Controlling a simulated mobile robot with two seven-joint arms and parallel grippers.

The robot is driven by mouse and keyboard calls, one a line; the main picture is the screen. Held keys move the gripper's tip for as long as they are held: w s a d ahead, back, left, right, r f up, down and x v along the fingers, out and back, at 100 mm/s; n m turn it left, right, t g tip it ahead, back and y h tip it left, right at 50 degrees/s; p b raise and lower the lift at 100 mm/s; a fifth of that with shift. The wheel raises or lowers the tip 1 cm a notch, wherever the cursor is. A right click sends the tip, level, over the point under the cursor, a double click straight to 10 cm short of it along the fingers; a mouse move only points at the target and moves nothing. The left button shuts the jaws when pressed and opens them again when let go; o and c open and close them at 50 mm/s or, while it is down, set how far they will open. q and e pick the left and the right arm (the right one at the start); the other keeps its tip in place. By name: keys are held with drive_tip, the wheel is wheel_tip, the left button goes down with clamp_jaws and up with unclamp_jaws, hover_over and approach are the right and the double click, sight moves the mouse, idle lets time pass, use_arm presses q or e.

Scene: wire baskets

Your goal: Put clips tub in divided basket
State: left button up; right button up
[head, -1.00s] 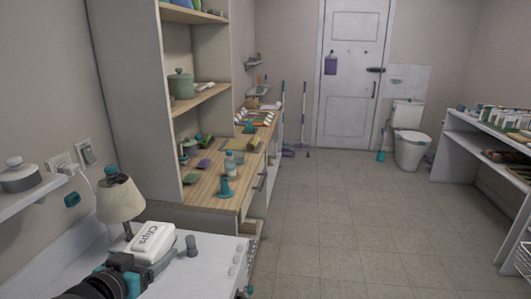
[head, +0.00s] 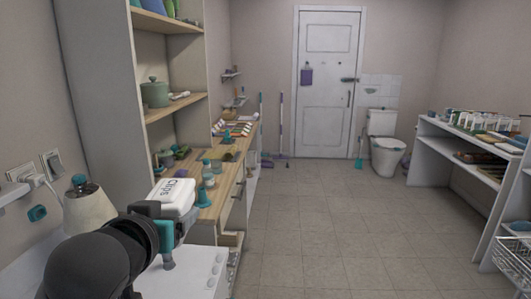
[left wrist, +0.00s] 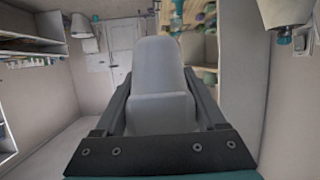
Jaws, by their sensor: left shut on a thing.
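The clips tub (head: 174,192) is a white box with dark "Clips" lettering, at the lower left of the head view. My left gripper (head: 160,216) is shut on it and holds it up above the white surface (head: 196,270). In the left wrist view the pale tub (left wrist: 162,75) sits between the two dark fingers of my left gripper (left wrist: 160,105). A wire basket (head: 513,255) is cut off at the right edge of the head view. I cannot tell whether it has dividers. My right gripper is not in view.
A tall wooden shelf unit (head: 95,85) with small items stands close on the left. A lamp (head: 88,210) stands beside my left arm. A white shelf table (head: 450,150) is at the right. The tiled floor (head: 330,230) between is clear.

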use_arm(q)
drive_tip(key=shift+s+d+r, duration=0.25)
drive_tip(key=shift+d+r, duration=0.15)
drive_tip(key=shift+r, duration=0.1)
drive_tip(key=shift+a+f, duration=0.1)
drive_tip(key=shift+a, duration=0.05)
drive_tip(key=a+f+m+h+p, duration=0.1)
drive_tip(key=a+f+p, duration=0.3)
drive_tip(key=a+f, duration=0.8)
drive_tip(key=shift+s, duration=0.25)
drive_tip(key=shift+f, duration=0.1)
wheel_tip(320, 180, down, 18)
drive_tip(key=b, duration=0.5)
drive_tip(key=shift+f, duration=0.8)
